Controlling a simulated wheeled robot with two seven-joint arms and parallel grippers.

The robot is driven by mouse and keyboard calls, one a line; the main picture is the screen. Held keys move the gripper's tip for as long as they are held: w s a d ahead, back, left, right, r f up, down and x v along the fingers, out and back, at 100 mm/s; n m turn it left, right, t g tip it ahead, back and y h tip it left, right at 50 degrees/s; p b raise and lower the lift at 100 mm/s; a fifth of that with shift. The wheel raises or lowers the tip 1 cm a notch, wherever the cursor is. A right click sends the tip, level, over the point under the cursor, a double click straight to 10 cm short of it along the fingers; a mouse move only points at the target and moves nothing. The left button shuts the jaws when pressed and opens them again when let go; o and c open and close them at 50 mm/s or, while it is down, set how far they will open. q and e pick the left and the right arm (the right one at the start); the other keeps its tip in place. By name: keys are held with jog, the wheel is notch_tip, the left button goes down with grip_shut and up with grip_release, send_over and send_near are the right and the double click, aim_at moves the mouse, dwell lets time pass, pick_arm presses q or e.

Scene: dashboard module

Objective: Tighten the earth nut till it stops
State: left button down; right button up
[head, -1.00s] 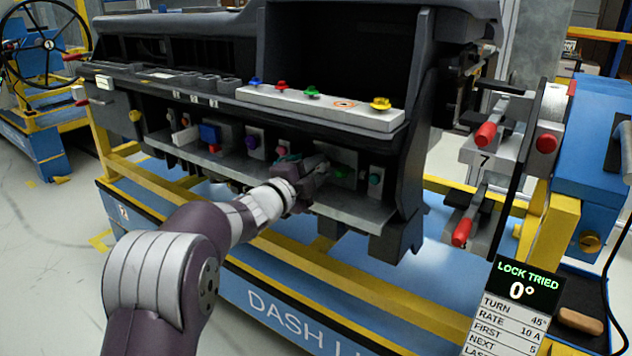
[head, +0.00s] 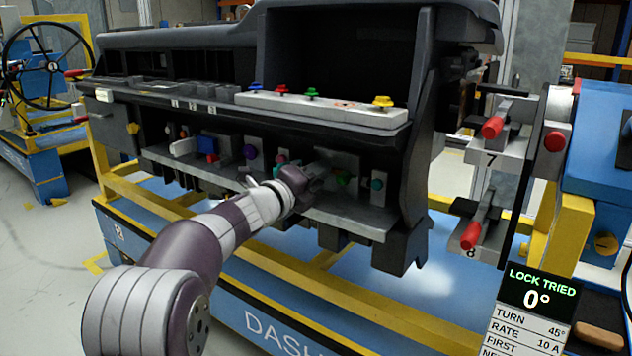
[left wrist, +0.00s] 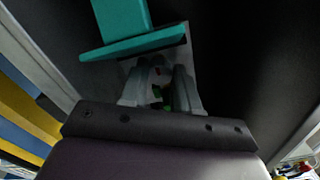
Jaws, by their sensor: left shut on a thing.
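The dashboard module (head: 300,215) has a row of small coloured fittings on its lower shelf. My left gripper (head: 322,172) reaches in from the left to this row, by a small green part (head: 343,181). In the left wrist view its fingers (left wrist: 160,90) are closed together, with a bit of green (left wrist: 167,99) between them. This looks like the earth nut, but the fingers hide most of it. A teal lever-like part (left wrist: 135,40) lies just above the fingers. A display (head: 540,290) reads LOCK TRIED and 0°. My right gripper is not in view.
A purple knob (head: 250,153) and a blue block (head: 207,145) sit left of my gripper, and a teal knob (head: 377,184) sits right. The dashboard's upper ledge (head: 330,110) overhangs the row. Red-handled tools (head: 493,127) hang at the right.

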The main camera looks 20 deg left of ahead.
pick_arm(q)
jog(key=shift+f, duration=0.1)
dwell(0.4)
jog(key=c, duration=1.1)
grip_release()
jog(key=p+v, duration=0.2)
jog(key=v, duration=1)
jog(key=shift+s, duration=0.35)
jog(key=shift+a, duration=0.1)
